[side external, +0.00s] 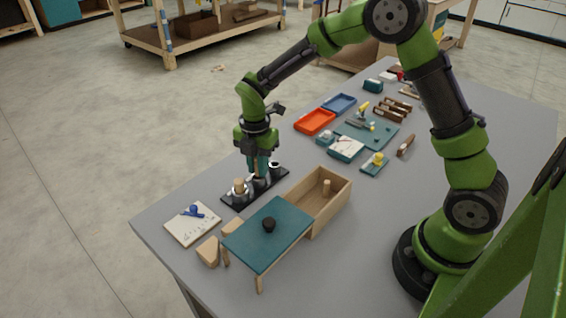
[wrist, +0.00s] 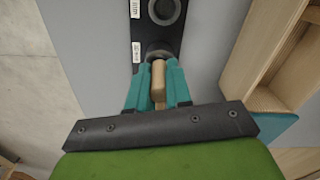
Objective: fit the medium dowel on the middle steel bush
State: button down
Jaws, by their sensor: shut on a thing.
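A black base strip (side external: 230,199) bears steel bushes in a row. The middle steel bush (side external: 257,183) is mostly hidden under my gripper (side external: 259,172); its ring shows in the wrist view (wrist: 158,48). My gripper's teal fingers are shut on the medium dowel (wrist: 158,78), a pale wooden piece whose far end meets the bush ring in that view. Whether it is seated or just above cannot be told. The bush at the right end (side external: 275,165) is empty, with a dark hole. A wooden dowel (side external: 239,186) stands on the bush at the left end.
A teal-topped stand (side external: 265,245) with a black knob is in front. A white card (side external: 192,224) and wooden blocks (side external: 208,251) lie nearby. Trays (side external: 315,121) lie farther back.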

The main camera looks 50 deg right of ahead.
jog(key=shift+f, duration=0.45)
jog(key=shift+r, duration=0.6)
dwell(0.6)
jog(key=shift+f, duration=0.6)
dwell(1.0)
jog(key=shift+r, duration=0.6)
dwell(0.4)
jog(key=shift+f, duration=0.6)
dwell(1.0)
jog(key=c, duration=1)
grip_release()
jog(key=shift+o, duration=0.5)
jog(key=o, duration=0.5)
